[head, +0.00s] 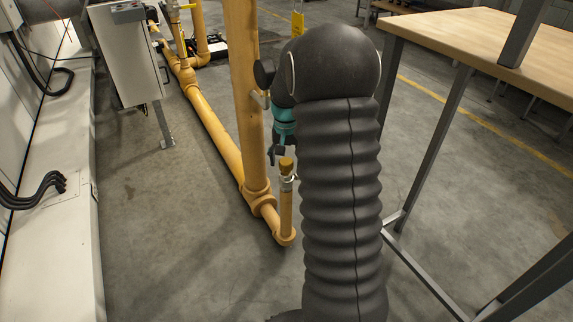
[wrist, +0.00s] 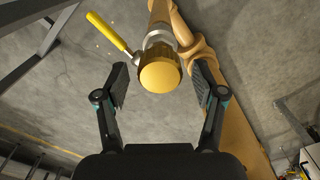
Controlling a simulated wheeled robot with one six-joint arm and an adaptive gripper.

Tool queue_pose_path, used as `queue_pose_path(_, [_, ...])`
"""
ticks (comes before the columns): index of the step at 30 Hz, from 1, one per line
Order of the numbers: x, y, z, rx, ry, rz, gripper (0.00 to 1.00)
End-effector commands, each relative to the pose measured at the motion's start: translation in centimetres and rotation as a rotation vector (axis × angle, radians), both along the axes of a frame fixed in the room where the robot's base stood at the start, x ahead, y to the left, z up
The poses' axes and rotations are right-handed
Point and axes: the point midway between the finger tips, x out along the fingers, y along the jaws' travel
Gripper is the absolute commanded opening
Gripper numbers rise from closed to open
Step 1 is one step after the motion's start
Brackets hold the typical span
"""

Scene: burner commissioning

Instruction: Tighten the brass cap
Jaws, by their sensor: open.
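The brass cap (head: 286,163) tops a short upright yellow pipe stub beside the tall yellow pipe in the head view. In the wrist view the cap (wrist: 160,74) shows as a round, ribbed-edge brass piece on a silver fitting. My gripper (wrist: 162,82) is open, with one finger on each side of the cap in that view. Gaps show between both fingers and the cap. In the head view my gripper (head: 282,152) hangs just above the cap, partly hidden by my dark ribbed arm. Whether the cap is fully seated cannot be told.
A yellow valve handle (wrist: 110,33) sticks out beside the cap. A tall yellow pipe (head: 247,90) stands close on the left. A wooden-topped table (head: 470,35) with metal legs is at the right. A grey control box (head: 127,52) stands at the left. Open floor (head: 170,230) lies between.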

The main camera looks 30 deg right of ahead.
Motion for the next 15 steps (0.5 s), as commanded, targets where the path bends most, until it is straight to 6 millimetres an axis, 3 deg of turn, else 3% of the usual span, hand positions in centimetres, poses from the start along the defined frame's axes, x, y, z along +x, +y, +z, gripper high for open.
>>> queue_pose_path(15, [0.0, 0.0, 4.6, -0.001, -0.001, 0.001, 0.69])
